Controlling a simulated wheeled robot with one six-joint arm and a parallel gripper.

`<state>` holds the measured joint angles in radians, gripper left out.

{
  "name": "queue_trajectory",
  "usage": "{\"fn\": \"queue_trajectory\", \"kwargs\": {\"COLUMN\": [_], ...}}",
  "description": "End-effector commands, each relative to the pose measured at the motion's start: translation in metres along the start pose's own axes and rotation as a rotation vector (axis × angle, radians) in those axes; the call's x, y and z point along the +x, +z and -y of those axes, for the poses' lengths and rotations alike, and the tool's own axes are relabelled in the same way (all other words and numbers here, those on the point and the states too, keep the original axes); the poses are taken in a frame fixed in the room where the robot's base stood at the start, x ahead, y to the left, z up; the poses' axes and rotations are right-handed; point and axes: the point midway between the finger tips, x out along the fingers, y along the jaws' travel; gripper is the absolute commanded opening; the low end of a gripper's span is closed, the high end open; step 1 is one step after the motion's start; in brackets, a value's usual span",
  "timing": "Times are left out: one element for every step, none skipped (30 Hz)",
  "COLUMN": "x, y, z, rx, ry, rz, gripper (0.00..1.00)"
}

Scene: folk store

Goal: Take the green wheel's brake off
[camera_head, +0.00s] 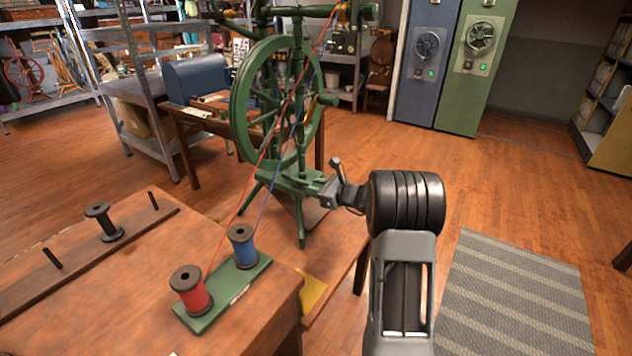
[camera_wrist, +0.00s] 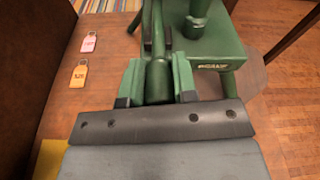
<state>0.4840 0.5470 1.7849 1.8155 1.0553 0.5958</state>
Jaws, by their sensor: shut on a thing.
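The green spinning wheel (camera_head: 240,108) stands upright on a low wooden stand in the head view, with a red and a blue thread running up to it. My gripper (camera_head: 328,190) is at the right side of its green base. In the wrist view my gripper (camera_wrist: 157,78) is shut on a rounded green part (camera_wrist: 158,82), which sits between the two fingers. It looks like the brake's handle, but I cannot tell for sure. The green base (camera_wrist: 220,52) with a small label lies just beyond it. How the brake meets the wheel is not clear.
Red (camera_head: 190,290) and blue (camera_head: 242,245) spools stand on a green board at the front table's edge. A pink tag (camera_wrist: 88,42) and a yellow tag (camera_wrist: 78,75) lie left of my gripper. A striped rug (camera_head: 515,290) covers floor at right. Open floor lies behind.

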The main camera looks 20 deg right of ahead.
Motion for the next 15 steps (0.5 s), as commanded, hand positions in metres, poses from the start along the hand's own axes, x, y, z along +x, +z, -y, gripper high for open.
{"fn": "queue_trajectory", "kwargs": {"x": [-0.003, -0.003, -0.003, -0.003, -0.003, -0.003, -0.003, -0.003, -0.003, -0.003, -0.002, -0.002, -0.002, -0.002, -0.002], "y": [0.013, 0.015, 0.017, 0.018, 0.019, 0.021, 0.022, 0.023, 0.025, 0.026, 0.026, 0.027, 0.027, 0.028, 0.028], "z": [0.003, 0.003, 0.003, 0.003, 0.004, 0.004, 0.004, 0.004, 0.005, 0.005, 0.005, 0.005, 0.005, 0.005, 0.005], "rx": [0.0, -0.001, -0.003, -0.002, -0.004, -0.005, -0.005, -0.006, -0.007, -0.008, -0.008, -0.009, -0.008, -0.008, -0.01], "ry": [0.008, 0.012, 0.018, 0.022, 0.026, 0.032, 0.035, 0.04, 0.044, 0.048, 0.05, 0.055, 0.057, 0.059, 0.062], "rz": [-0.037, -0.059, -0.088, -0.108, -0.13, -0.156, -0.175, -0.194, -0.217, -0.234, -0.25, -0.27, -0.284, -0.297, -0.312], "gripper": [0.0, 0.0, 0.0, 0.0, 0.0, 0.0, 0.0, 0.0, 0.0, 0.0, 0.0, 0.0, 0.0, 0.0, 0.0]}}
